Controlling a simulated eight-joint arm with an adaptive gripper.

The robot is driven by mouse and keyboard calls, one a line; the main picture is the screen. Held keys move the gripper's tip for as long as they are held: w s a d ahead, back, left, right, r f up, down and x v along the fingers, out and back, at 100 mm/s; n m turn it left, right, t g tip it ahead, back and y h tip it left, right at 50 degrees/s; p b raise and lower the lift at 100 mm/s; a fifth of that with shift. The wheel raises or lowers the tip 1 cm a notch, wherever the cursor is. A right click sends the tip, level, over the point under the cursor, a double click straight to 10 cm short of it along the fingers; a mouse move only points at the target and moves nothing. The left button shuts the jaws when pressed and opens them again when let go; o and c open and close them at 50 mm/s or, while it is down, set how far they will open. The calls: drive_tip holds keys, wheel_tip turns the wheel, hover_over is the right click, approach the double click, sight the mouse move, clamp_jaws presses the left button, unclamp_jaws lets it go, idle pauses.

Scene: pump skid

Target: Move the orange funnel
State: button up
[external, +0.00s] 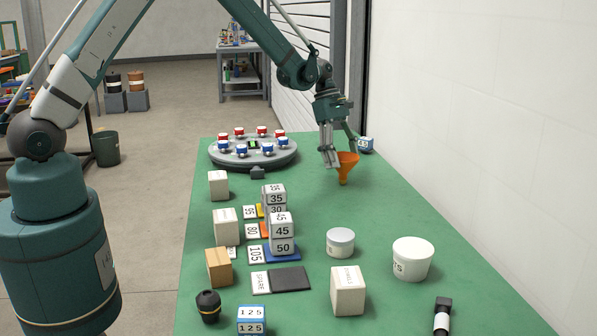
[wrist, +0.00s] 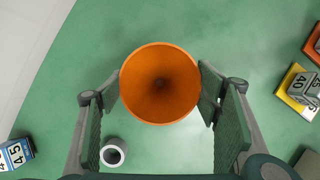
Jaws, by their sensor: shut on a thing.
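The orange funnel (external: 346,164) is at the far right part of the green table in the external view, wide mouth up and spout down. In the wrist view I look down into the funnel (wrist: 160,84), with its dark hole in the middle. My gripper (external: 334,157) is at the funnel's rim in the external view. In the wrist view my gripper (wrist: 160,88) has one finger on each side of the funnel, shut on it. I cannot tell whether the spout touches the table.
A grey turntable (external: 253,154) with red and blue-capped items stands left of the funnel. A blue numbered block (external: 366,144) is behind it. A small grey ring-like object (wrist: 113,152) is near the left finger. Numbered block stacks (external: 282,235) and white tubs (external: 412,258) stand nearer.

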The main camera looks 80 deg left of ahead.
drive_tip(key=shift+a, duration=1.2)
drive_tip(key=o, duration=1)
drive_tip(key=shift+v, duration=5.95)
